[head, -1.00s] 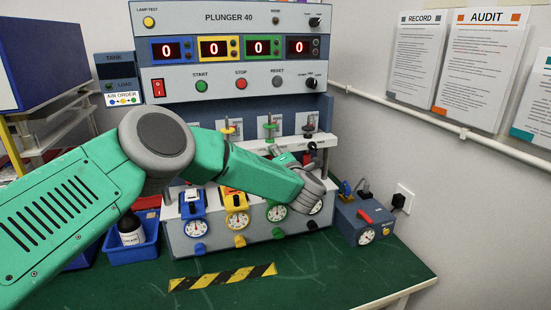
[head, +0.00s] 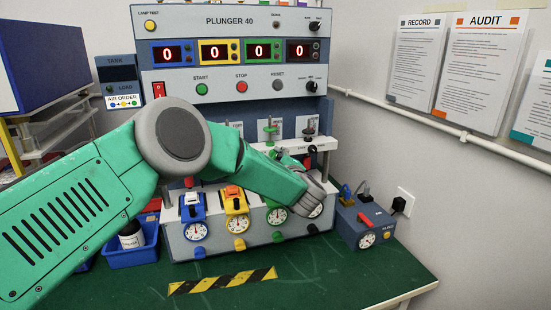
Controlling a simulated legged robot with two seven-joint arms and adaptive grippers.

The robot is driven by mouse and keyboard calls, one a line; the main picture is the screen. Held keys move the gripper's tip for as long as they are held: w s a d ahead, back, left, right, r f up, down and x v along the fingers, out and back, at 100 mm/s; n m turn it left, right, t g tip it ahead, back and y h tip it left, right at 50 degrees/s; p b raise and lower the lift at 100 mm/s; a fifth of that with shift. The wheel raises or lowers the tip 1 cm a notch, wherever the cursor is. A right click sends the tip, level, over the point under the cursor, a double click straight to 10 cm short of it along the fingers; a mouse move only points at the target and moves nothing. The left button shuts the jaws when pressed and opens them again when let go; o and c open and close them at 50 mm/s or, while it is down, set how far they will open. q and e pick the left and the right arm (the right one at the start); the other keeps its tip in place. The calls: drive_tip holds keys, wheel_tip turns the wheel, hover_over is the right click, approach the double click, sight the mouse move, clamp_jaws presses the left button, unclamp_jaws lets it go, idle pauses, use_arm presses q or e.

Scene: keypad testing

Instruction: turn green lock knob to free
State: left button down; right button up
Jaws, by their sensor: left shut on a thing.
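My left arm reaches across the front of the plunger tester (head: 235,88). Its wrist bends back by the black station, and the left gripper (head: 279,155) is at the white bar below the green plunger (head: 270,130). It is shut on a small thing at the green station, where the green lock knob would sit. The fingers hide that knob, so its angle cannot be read. A black lock knob (head: 312,149) shows on the bar to the right. The green station's dial (head: 276,216) is partly visible. My right gripper is not in view.
Blue (head: 194,231) and yellow (head: 236,222) dials stand to the left of my wrist. A blue gauge box (head: 364,226) sits close on the right. A blue bin (head: 133,254) holds a bottle. The green table front (head: 330,275) is clear.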

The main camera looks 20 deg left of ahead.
use_arm(q)
drive_tip(key=shift+s+d+f+m, duration=0.15)
drive_tip(key=shift+f+m, duration=0.15)
drive_tip(key=shift+m, duration=0.4)
drive_tip(key=shift+w+d+f+m, duration=0.15)
drive_tip(key=shift+f+m, duration=0.1)
drive_tip(key=shift+m, duration=0.45)
drive_tip(key=shift+s, duration=0.1)
drive_tip(key=c, duration=1.3)
unclamp_jaws()
drive_tip(key=shift+r, duration=0.1)
drive_tip(key=shift+r, duration=0.15)
